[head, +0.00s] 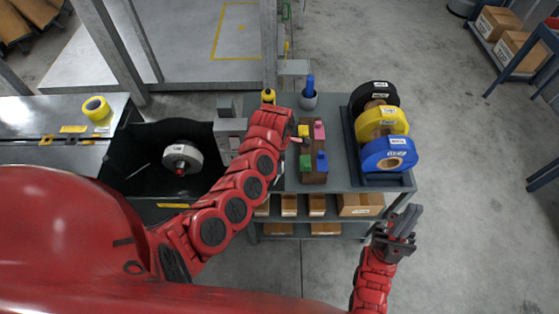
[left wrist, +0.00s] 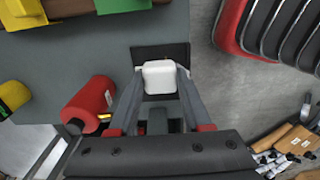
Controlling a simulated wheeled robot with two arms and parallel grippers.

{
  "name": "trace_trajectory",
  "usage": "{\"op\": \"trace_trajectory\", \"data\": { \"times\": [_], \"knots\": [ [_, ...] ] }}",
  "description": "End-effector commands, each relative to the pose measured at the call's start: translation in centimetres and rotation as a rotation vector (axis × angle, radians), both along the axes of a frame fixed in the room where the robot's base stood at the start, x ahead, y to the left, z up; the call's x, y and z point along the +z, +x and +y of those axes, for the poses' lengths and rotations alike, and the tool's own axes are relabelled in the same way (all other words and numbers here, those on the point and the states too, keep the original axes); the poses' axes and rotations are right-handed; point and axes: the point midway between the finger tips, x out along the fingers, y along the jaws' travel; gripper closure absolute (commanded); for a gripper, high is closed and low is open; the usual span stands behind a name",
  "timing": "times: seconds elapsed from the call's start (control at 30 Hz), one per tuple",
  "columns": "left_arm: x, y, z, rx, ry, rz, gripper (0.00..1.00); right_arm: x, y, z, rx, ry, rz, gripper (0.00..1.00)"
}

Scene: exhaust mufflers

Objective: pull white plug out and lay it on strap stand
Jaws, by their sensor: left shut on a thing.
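A white plug (left wrist: 159,76) is held between the two fingertips of my left gripper (left wrist: 160,82) in the left wrist view. A dark rectangular piece (left wrist: 178,52) lies directly behind it; I cannot tell whether they touch. In the head view my left gripper (head: 296,140) is by the left edge of the brown block (head: 313,177) with coloured pieces, and the white plug is not clearly visible there. A rack (head: 403,180) holding black, yellow and blue rolls stands on the right of the table; I cannot tell whether it is the strap stand. My right gripper (head: 395,238) hangs empty beyond the table's front right corner.
A blue-handled tool stands in a grey cup (head: 309,99) at the table's back edge, near a yellow bottle (head: 268,96). A black bin (head: 140,160) with a white roll (head: 182,157) is at left. A red cylinder (left wrist: 93,102) is left of the fingers. Boxes fill the shelf below.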

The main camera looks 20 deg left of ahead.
Motion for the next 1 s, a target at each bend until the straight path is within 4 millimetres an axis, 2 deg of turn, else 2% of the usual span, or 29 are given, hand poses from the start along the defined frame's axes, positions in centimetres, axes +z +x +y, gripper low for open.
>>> {"op": "trace_trajectory", "data": {
  "times": [0.3, 0.5, 0.67, 0.97, 1.0],
  "knots": [
    [-4.0, 0.0, 0.1, 0.0, 0.001, 0.0, 1.0, -2.7, 0.0, 0.0, 0.0, 0.0, 0.0, 1.0],
    [-5.6, 0.0, -0.1, 0.0, -0.001, 0.0, 1.0, -4.8, 0.0, 0.0, 0.0, 0.0, 0.0, 1.0],
    [-6.1, 0.0, 0.0, 0.001, 0.0, 0.0, 1.0, -5.5, 0.0, 0.0, 0.0, 0.0, 0.0, 1.0],
    [-6.0, 0.0, 0.0, 0.0, 0.0, 0.0, 1.0, -5.4, 0.0, 0.0, 0.0, 0.0, 0.0, 1.0],
    [-6.0, 0.0, 0.0, 0.0, 0.0, 0.0, 0.44, -5.4, 0.0, 0.0, 0.0, 0.0, 0.0, 1.0]
  ]
}}
